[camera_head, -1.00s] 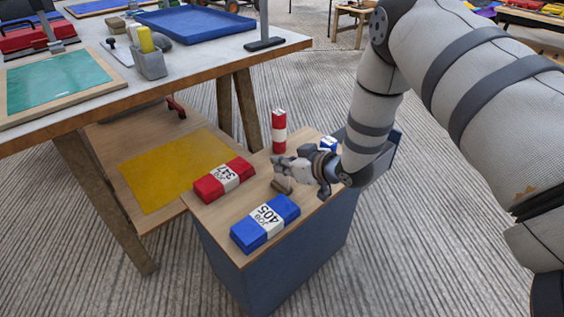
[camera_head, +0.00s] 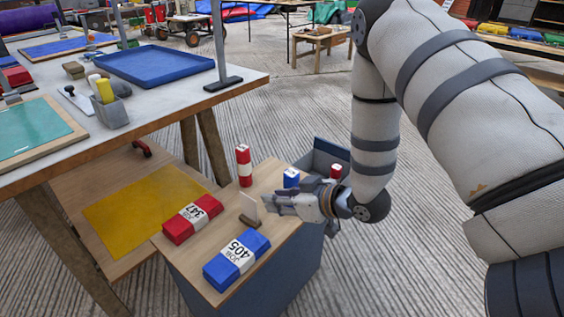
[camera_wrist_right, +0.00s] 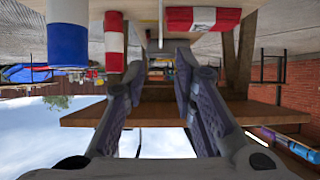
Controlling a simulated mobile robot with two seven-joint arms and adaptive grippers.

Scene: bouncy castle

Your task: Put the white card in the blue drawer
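The white card (camera_head: 249,206) stands upright in a small brown holder (camera_head: 249,221) on the wooden top of a blue cabinet. My right gripper (camera_head: 268,204) is just right of the card, its fingers pointing left towards it. In the right wrist view my right gripper (camera_wrist_right: 155,85) has its two fingers spread, with nothing clearly held between them. The blue drawer (camera_head: 331,150) appears pulled out at the cabinet's far right end, partly hidden behind my right arm. My left gripper is not in view.
A red bundle (camera_head: 192,218) and a blue bundle (camera_head: 237,259) lie near the holder. A red-and-white post (camera_head: 243,165) and a blue-and-white block (camera_head: 291,178) stand behind. A small red piece (camera_head: 336,171) shows by the drawer. A worktable (camera_head: 155,105) stands left.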

